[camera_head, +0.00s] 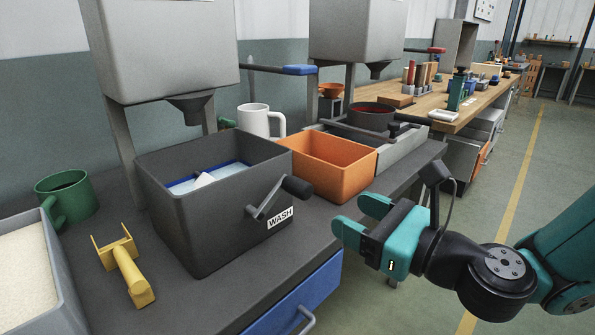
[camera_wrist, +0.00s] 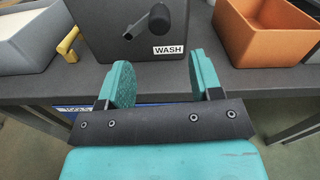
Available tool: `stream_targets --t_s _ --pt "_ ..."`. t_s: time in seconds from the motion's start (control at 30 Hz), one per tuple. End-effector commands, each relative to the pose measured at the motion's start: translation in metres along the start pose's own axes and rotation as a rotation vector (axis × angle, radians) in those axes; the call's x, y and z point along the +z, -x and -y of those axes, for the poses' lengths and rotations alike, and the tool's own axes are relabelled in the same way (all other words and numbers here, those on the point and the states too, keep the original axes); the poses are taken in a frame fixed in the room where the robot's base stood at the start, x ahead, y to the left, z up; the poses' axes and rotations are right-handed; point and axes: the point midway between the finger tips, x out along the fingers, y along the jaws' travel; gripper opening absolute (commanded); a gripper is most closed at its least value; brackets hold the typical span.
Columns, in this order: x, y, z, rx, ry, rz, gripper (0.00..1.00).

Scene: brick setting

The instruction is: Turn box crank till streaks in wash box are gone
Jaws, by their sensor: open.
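The dark grey wash box (camera_head: 190,220) stands on the bench with a white WASH label on its front. Inside it I see light blue-white contents (camera_head: 205,178) with a blue edge; streaks cannot be made out. Its crank (camera_head: 275,197) sticks out from the front wall, with a black knob at the upper right. The crank also shows in the wrist view (camera_wrist: 148,22). My gripper (camera_head: 355,217) is open and empty, in front of the bench to the right of the box. In the wrist view its two fingers (camera_wrist: 163,82) point toward the box, below and short of the crank, touching nothing.
An orange bin (camera_head: 330,180) stands right of the box. A yellow tool (camera_head: 128,272), a green mug (camera_head: 68,197) and a tray of pale grains (camera_head: 22,275) are at left. A white mug (camera_head: 260,121) stands behind. Hoppers (camera_head: 165,45) hang above. The floor in front is clear.

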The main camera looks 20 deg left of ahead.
Motion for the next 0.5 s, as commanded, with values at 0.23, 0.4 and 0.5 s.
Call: stream_targets --t_s 0.23,0.4,0.5 --pt "0.005 -0.059 -0.002 0.006 0.004 0.002 0.59" --pt "0.004 -0.093 -0.002 0.004 0.005 0.003 0.59" --pt "0.002 -0.108 -0.002 0.004 0.004 0.001 0.59"
